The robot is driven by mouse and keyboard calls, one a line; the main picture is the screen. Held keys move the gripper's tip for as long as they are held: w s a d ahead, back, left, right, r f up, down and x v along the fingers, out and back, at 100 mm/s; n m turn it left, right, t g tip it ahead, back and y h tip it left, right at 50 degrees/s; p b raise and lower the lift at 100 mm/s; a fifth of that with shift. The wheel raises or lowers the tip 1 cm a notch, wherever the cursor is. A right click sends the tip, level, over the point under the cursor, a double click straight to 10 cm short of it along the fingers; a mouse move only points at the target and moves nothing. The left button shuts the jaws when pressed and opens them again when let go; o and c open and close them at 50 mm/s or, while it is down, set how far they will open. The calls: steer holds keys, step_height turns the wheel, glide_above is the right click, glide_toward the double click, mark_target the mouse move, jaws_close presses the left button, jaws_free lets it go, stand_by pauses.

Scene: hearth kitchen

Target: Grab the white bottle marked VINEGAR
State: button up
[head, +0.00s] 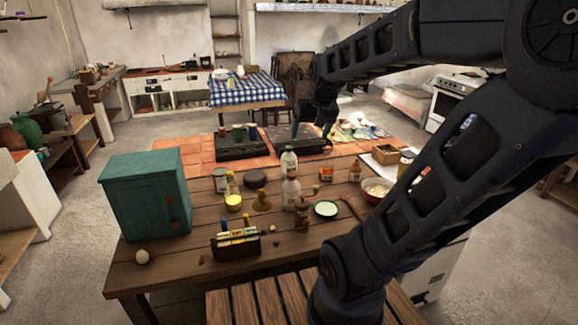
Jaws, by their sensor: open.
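A white bottle (291,193) stands upright near the middle of the wooden table. Another pale bottle (289,162) stands just behind it, nearer the far edge. The lettering on both is too small to read, so I cannot tell which is marked VINEGAR. My gripper (311,132) points down with its fingers apart and empty. In the picture it appears above and slightly right of the two bottles, apart from them. My arm reaches in from the right and hides part of the table's right side.
A green cabinet box (145,196) stands at the table's left. A yellow-filled jar (233,194), a brown bottle (302,213), a green-rimmed dish (326,209) and a red bowl (377,190) crowd around the bottles. A small caddy (236,244) stands in front.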

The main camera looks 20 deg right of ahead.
steer(key=w+d+f+m, duration=0.1)
steer(key=w+f, duration=0.2)
steer(key=w, duration=0.7)
steer(key=w+d+f+m, duration=0.1)
steer(key=w+f, duration=0.2)
steer(key=w, duration=0.6)
steer(key=m+t+h, duration=0.1)
steer(key=h, duration=0.2)
glide_toward(289, 147)
steer(key=f, duration=0.2)
steer(key=shift+w+r+x, duration=0.1)
steer(key=shift+w+x, duration=0.05)
steer(key=shift+x, duration=1.65)
steer(key=shift+w+r+x, duration=0.1)
steer(key=shift+w+x, duration=0.05)
steer(key=shift+x, duration=1.7)
steer(key=shift+w+r+x, duration=0.1)
steer(key=shift+w+x, duration=0.05)
steer(key=shift+x, duration=1.65)
steer(key=shift+d, duration=0.15)
